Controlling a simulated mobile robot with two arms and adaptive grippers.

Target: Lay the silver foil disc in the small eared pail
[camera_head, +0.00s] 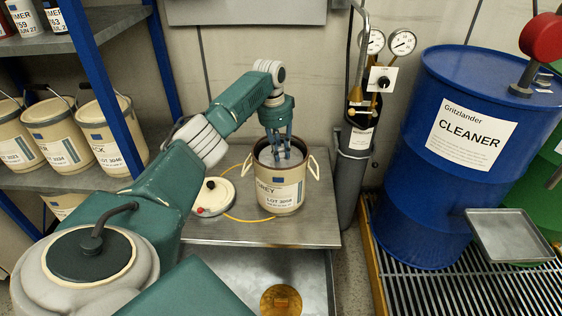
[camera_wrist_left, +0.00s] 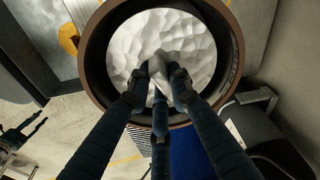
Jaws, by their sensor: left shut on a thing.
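The small eared pail (camera_head: 281,190) is cream with a brown rim and an ear on each side, and stands upright on a steel bench. My left gripper (camera_head: 281,156) reaches straight down into its mouth. The silver foil disc (camera_head: 267,157) shows as a pale surface inside the rim. In the left wrist view the dimpled disc (camera_wrist_left: 190,38) lies within the dark pail rim (camera_wrist_left: 92,60), and the left gripper (camera_wrist_left: 160,78) is shut on a raised fold at its middle. The fingers hide the disc's near part. Whether it rests on anything is hidden. My right gripper is not in view.
A cream lid (camera_head: 213,196) with a red knob and a yellow cord lies left of the pail on the bench (camera_head: 200,230). A grey cylinder (camera_head: 350,170) with gauges stands close right. A gold disc (camera_head: 281,300) lies below in front. A blue drum (camera_head: 440,190) stands farther right.

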